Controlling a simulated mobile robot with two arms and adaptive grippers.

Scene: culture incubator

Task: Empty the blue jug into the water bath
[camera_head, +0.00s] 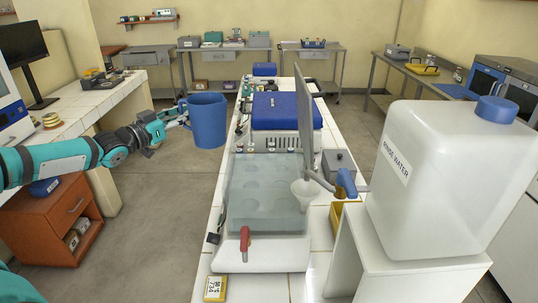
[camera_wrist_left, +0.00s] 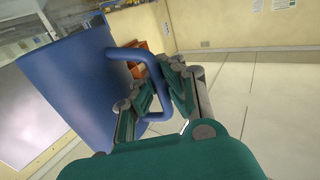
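The blue jug (camera_head: 208,122) is upright in the air left of the long tiled bench, above the floor. Its handle (camera_wrist_left: 158,88) faces left toward my arm. My left gripper (camera_head: 178,117) is shut on the handle; in the wrist view its fingers (camera_wrist_left: 160,90) close around it and the jug's wall (camera_wrist_left: 65,85) fills the left side. The jug's contents are hidden. The water bath (camera_head: 262,258) stands on the near part of the bench, right of and nearer than the jug, with a clear greyish basin and a red tap in front. My right gripper is not in view.
A thin grey panel (camera_head: 306,125) stands upright at the bath's right rear. A white funnel (camera_head: 304,190) is at its right edge. A large rinse water container (camera_head: 440,185) stands on a white stand at right. A blue-lidded device (camera_head: 282,110) sits behind the bath.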

